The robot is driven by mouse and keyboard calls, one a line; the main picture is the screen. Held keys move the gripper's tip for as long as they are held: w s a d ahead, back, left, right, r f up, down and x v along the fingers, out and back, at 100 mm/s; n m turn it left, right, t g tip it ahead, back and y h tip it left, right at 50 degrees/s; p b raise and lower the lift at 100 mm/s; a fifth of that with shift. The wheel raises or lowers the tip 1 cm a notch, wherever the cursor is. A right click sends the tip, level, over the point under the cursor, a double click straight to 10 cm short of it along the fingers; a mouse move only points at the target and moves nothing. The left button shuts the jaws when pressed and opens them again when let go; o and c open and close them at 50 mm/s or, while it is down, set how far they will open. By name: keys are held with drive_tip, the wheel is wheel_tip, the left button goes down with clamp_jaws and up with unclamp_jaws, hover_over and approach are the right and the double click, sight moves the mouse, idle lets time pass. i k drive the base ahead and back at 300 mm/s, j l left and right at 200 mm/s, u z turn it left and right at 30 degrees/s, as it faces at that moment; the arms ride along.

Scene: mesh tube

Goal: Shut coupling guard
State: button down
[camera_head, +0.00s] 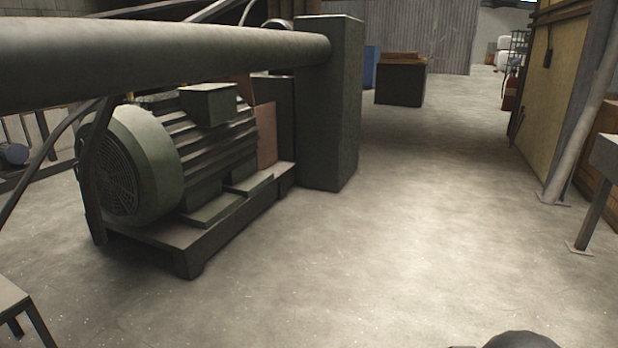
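A green electric motor (150,160) with a round fan grille and a box on top stands on a dark base frame (200,235) at the left. A reddish-brown panel (265,135) stands upright behind the motor, next to a dark block. I cannot tell whether this panel is part of the coupling guard. No mesh guard can be made out clearly, and the motor hides much of the space behind it. My gripper is not in view. A dark rounded shape at the bottom right edge may be part of my arm.
A thick pipe (150,55) crosses the upper left to a tall green post (332,110). Bare floor (430,230) lies open in the middle and right. A table (605,160) and a slanted pole stand at right. A dark crate (400,82) stands farther back. A small table corner (12,293) shows lower left.

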sight(245, 88)
drive_tip(key=i+j+u, duration=0.1)
drive_tip(key=i, duration=1.2)
drive_tip(key=i+j+u, duration=0.1)
drive_tip(key=i, duration=1.2)
drive_tip(key=j, duration=0.1)
